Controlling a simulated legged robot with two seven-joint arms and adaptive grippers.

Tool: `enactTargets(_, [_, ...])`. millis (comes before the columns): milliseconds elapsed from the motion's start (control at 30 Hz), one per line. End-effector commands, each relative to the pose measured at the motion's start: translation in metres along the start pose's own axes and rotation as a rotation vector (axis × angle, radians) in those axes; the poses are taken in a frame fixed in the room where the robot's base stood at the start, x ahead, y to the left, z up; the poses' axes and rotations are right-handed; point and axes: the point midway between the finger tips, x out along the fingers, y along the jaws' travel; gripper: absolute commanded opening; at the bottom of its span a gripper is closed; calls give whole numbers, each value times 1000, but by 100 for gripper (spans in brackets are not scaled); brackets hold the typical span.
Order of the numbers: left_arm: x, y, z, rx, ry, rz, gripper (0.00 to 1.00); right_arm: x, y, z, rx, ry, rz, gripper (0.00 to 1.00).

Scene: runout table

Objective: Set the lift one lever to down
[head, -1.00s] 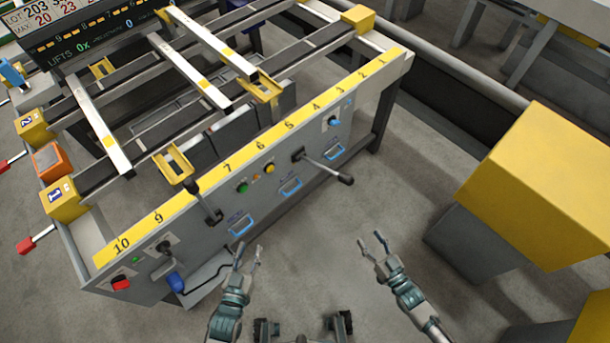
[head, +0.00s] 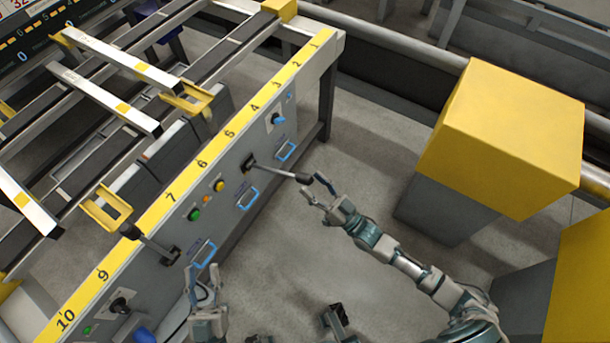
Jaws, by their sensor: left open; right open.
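Two levers with dark grips stand out from the grey control panel (head: 232,205); I cannot read which is lift one. The right lever (head: 275,170) sticks out to the right from a dark slot, below numbers 4 and 5. The left lever (head: 150,241) slants up and left, with its grip near the yellow strip between 7 and 9. My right gripper (head: 316,188) is open, its fingers at the right lever's grip end; I cannot tell whether they touch. My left gripper (head: 202,272) is open and empty in front of the panel's lower part.
Blue handles (head: 248,198), a green button (head: 195,214) and a yellow button (head: 219,186) are on the panel. A black knob (head: 119,305) sits at lower left. A yellow-topped block (head: 510,135) stands at right.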

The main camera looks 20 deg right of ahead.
Motion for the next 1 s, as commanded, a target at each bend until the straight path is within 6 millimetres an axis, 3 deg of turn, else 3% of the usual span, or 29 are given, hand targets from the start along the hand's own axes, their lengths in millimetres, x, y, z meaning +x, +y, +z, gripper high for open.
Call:
enactTargets(200, [-2,1,-7,-4,57,2,41,28,0,0,0,1,1,58])
enactTargets(567, [0,2,-8,-3,69,3,41,33,1,0,1,1,1,58])
enactTargets(800, [0,2,-8,-3,69,3,41,33,1,0,0,1,2,0])
enactTargets(1000, [0,2,-9,-3,69,3,41,34,2,0,-1,1,2,0])
